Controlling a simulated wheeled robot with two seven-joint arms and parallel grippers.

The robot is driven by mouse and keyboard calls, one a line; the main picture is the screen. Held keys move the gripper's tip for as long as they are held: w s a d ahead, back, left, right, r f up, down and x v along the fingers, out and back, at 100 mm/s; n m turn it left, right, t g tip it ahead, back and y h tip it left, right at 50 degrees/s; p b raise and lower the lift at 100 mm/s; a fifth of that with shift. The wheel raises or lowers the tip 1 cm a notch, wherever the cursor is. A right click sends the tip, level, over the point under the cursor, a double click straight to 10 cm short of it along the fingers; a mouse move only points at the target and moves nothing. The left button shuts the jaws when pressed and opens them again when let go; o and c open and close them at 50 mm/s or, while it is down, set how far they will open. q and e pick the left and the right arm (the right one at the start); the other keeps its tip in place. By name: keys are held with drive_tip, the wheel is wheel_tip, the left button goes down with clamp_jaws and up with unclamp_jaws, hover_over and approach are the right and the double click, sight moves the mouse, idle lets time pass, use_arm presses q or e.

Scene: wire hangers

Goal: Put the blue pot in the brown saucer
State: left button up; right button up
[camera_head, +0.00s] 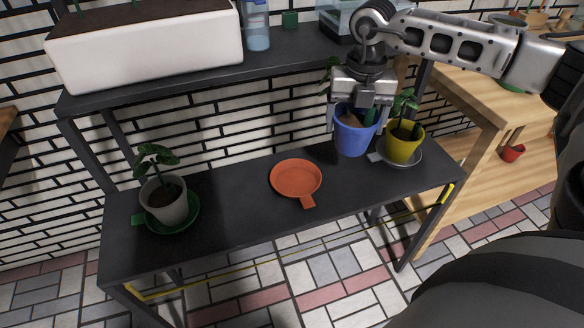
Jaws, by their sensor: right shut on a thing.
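The blue pot (353,139) is at the right part of the dark shelf, just left of the yellow pot. My right gripper (356,112) comes down from above and is shut on the blue pot's rim. I cannot tell whether the pot's base touches the shelf. The orange-brown saucer (296,176) lies empty near the shelf's middle, its tab pointing to the front. My left gripper is not in view.
A yellow pot (402,146) with a plant stands in a grey saucer (432,157) close to the blue pot. The upper shelf holds a white planter (150,52). Bare shelf surrounds the brown saucer.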

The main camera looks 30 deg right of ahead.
drive_tip(key=w+a+f, duration=0.2)
drive_tip(key=a+f, duration=0.1)
drive_tip(key=f, duration=0.1)
drive_tip(key=w+a+f+b, duration=0.1)
drive_tip(key=w+a+f, duration=0.1)
drive_tip(key=a+f, duration=0.1)
drive_tip(key=w+a+f, duration=0.2)
drive_tip(key=a+f, duration=0.1)
drive_tip(key=f, duration=0.1)
drive_tip(key=shift+w+a+f, duration=0.25)
drive_tip(key=shift+w+f, duration=0.05)
drive_tip(key=shift+f, duration=0.2)
